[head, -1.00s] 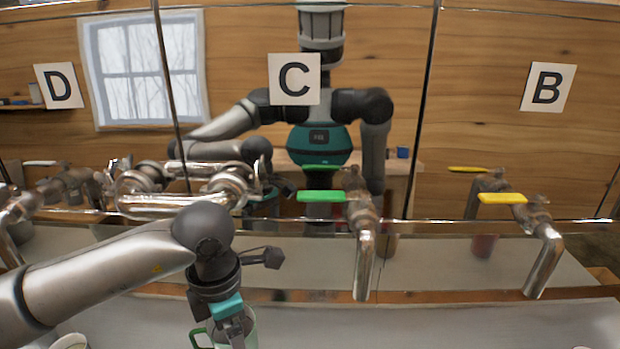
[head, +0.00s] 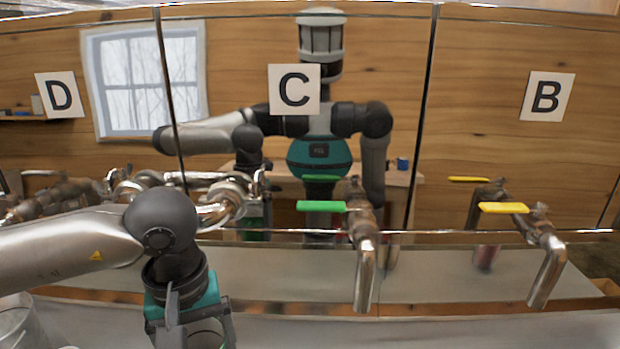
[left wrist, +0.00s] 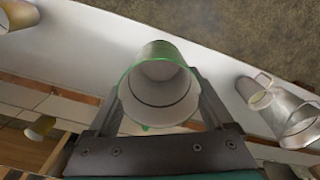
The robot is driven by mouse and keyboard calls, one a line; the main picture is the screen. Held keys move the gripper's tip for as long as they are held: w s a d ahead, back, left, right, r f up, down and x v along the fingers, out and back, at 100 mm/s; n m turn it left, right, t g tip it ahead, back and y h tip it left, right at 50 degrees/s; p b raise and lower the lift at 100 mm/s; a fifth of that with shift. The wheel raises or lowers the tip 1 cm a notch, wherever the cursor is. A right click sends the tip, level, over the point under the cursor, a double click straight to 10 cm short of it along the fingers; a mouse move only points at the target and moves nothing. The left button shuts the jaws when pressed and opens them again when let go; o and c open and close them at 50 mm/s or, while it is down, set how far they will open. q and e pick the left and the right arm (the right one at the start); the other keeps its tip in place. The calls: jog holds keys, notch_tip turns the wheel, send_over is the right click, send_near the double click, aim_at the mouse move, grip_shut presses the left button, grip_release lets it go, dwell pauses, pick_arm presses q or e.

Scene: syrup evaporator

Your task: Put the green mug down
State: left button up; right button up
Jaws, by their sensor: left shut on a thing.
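My left gripper (left wrist: 160,88) is shut on the green mug (left wrist: 158,72), with one finger on each side of it. In the left wrist view I see a pale mug with a green rim, its round end facing the camera. In the head view my left gripper (head: 192,335) is at the bottom edge, left of the centre tap. There the mug is mostly hidden behind the gripper and cut off by the frame. I cannot tell whether the mug touches the surface below. My right gripper is not directly in view.
A shiny panel with cards D, C and B reflects my body. A green-handled tap (head: 364,262) and a yellow-handled tap (head: 548,265) jut out. A whitish container (head: 14,325) stands at lower left. The left wrist view shows a small mug (left wrist: 256,92) and metal vessel (left wrist: 302,124) at right.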

pick_arm(q)
jog(key=m, duration=0.3)
jog(key=s+m, duration=0.1)
jog(key=shift+s+a+r, duration=0.1)
jog(key=shift+a+r, duration=0.1)
jog(key=shift+r, duration=0.15)
jog(key=shift+a+r, duration=0.1)
dwell(0.4)
dwell(0.3)
